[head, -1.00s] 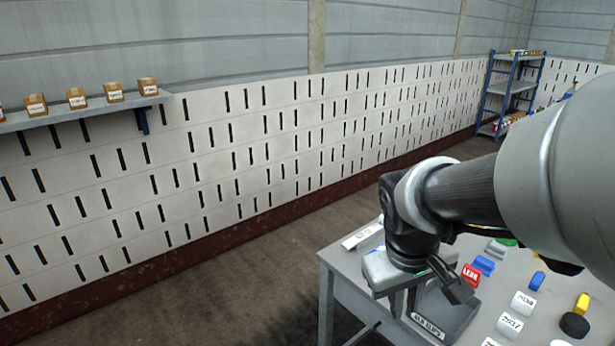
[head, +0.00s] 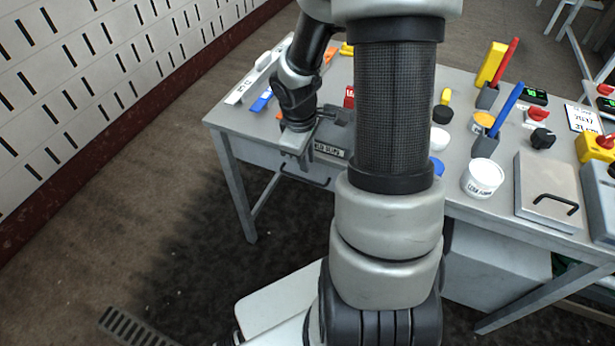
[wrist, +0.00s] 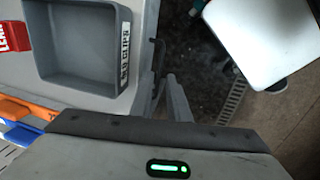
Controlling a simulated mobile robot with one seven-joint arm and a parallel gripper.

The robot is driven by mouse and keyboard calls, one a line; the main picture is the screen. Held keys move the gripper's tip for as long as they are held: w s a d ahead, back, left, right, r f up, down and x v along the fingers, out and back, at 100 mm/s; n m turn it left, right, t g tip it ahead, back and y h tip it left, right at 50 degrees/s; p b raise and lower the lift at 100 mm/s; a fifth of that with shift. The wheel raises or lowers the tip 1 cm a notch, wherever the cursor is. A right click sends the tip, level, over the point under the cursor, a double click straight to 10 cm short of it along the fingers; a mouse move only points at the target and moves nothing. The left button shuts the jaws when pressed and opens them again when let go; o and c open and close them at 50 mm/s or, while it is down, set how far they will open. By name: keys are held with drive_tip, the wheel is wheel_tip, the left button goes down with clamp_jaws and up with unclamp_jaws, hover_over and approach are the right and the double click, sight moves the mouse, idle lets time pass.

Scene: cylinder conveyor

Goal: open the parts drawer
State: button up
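The parts drawer is a grey front (head: 257,153) under the left end of the workbench. It looks closed, with no clear gap. Its dark bar handle (head: 306,180) shows below the bench edge, and also in the wrist view (wrist: 158,62). My gripper (head: 303,160) points down at the bench's front edge, just above and close to the handle. In the wrist view, grey finger parts (wrist: 175,100) reach out beside the handle. Whether they touch it, and how wide they stand, I cannot tell.
A grey tray (wrist: 85,45) with a clips label lies by the bench edge. The workbench (head: 470,130) carries a white tub (head: 483,178), a hatch lid with a handle (head: 548,192) and several small items. A slotted wall (head: 90,90) stands left, with open floor between.

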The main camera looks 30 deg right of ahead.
sight(310, 180)
drive_tip(key=f+b, duration=0.1)
drive_tip(key=f, duration=0.4)
drive_tip(key=w+d+f+b, duration=0.1)
drive_tip(key=f, duration=0.2)
drive_tip(key=shift+d+f+b, duration=0.1)
drive_tip(key=shift+b, duration=0.2)
clamp_jaws()
idle(1.0)
